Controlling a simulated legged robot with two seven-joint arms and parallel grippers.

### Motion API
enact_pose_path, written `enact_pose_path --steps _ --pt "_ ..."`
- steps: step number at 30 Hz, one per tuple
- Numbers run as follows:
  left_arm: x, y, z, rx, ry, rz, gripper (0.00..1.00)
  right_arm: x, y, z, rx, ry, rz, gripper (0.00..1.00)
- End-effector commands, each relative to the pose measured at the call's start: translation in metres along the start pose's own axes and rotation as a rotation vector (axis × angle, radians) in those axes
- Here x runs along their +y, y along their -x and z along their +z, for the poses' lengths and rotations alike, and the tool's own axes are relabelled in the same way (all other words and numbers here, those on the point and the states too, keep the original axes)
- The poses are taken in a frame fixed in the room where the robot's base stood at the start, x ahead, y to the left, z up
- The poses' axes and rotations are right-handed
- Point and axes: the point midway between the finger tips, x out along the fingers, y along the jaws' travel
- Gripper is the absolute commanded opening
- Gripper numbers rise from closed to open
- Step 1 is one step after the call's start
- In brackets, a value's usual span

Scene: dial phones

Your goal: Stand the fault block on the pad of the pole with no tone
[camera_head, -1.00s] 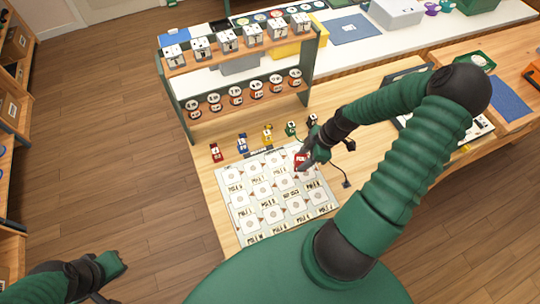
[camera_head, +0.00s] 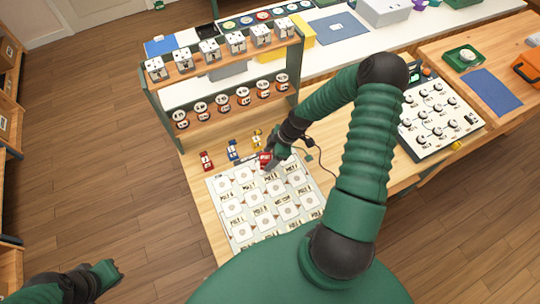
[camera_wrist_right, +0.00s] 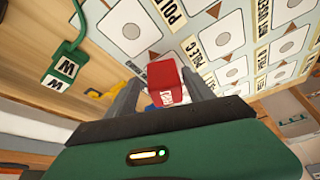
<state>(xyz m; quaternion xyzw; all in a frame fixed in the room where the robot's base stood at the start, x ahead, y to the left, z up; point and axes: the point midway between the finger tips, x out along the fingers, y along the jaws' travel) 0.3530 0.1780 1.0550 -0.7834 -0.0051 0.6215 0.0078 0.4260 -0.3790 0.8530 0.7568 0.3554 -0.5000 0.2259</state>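My right gripper (camera_head: 268,156) is shut on a red block (camera_head: 265,160) with a white label, over the back edge of the pad board. In the right wrist view the red block (camera_wrist_right: 162,76) sits between the two fingers. Whether it touches the board cannot be told. The white board (camera_head: 232,209) has rows of square pads with round marks and pole labels. Part of a pad and the label "POLE C" (camera_wrist_right: 193,52) show near the block in the wrist view. My left gripper (camera_head: 108,275) is at the lower left, away from the table; its fingers are unclear.
Red (camera_head: 206,161), blue (camera_head: 233,150) and yellow (camera_head: 257,140) pieces stand behind the board. A green rack (camera_head: 165,125) with white cubes and round jars rises behind them. A white panel with several knobs (camera_head: 450,128) is at right. A dark cord runs near my right gripper.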

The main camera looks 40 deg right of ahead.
Motion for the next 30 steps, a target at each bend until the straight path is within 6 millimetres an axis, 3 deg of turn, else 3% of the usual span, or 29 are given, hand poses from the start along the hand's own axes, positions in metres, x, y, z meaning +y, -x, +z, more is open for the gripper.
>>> enact_pose_path --steps 11,24,30 --pt "-0.001 -0.001 0.000 0.000 0.002 -0.001 0.00 0.001 0.009 -0.001 0.000 0.002 0.002 0.61" --pt "0.000 -0.005 0.001 0.000 0.001 0.000 0.00 0.001 0.109 0.000 -0.001 0.000 0.002 0.61" --pt "-0.001 -0.005 0.001 0.000 0.002 0.000 0.00 -0.012 0.117 -0.014 -0.042 -0.023 -0.018 0.61"
